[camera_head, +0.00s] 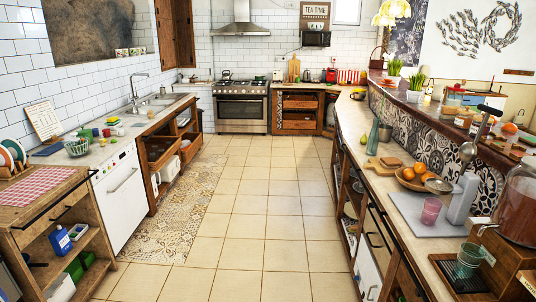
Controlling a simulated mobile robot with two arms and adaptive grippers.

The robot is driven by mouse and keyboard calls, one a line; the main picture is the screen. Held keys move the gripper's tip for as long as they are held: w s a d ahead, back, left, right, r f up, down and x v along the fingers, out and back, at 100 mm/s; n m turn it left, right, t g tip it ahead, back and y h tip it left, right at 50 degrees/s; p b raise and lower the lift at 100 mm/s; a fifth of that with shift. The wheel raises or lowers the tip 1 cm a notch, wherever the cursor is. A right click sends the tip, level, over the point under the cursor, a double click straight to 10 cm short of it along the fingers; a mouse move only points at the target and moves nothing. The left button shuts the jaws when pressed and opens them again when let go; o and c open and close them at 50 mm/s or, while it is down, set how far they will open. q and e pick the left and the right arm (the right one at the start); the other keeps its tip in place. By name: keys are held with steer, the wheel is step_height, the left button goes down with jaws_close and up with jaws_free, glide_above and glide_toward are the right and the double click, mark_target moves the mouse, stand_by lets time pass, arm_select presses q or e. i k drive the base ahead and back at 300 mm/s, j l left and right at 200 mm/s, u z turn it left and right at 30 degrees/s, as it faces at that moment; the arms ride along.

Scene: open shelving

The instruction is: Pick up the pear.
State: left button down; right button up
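A small yellow-green fruit that looks like the pear (363,139) sits on the right counter (352,118), near its aisle-side edge. It is far from the camera and small, so its details are hard to tell. A tall green bottle (373,138) stands close to its right. Neither of my grippers shows in the head view, and nothing is seen holding the fruit.
A wooden board (382,167) and a bowl of oranges (411,180) are nearer on the right counter, with a pink cup (431,211) and a glass jar (520,205). The tiled floor (265,205) between the counters is clear.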

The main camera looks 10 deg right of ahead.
mark_target(363, 140)
steer(key=i+z, duration=0.3)
steer(key=i, duration=0.25)
steer(key=i+z, duration=0.3)
steer(key=i, duration=0.2)
steer(key=i+j+z, duration=0.25)
steer(key=i, duration=0.25)
steer(key=i+j+z, duration=0.3)
steer(key=i, duration=0.2)
steer(key=i+j+z, duration=0.3)
steer(key=i+j, duration=0.1)
steer(key=i, duration=0.1)
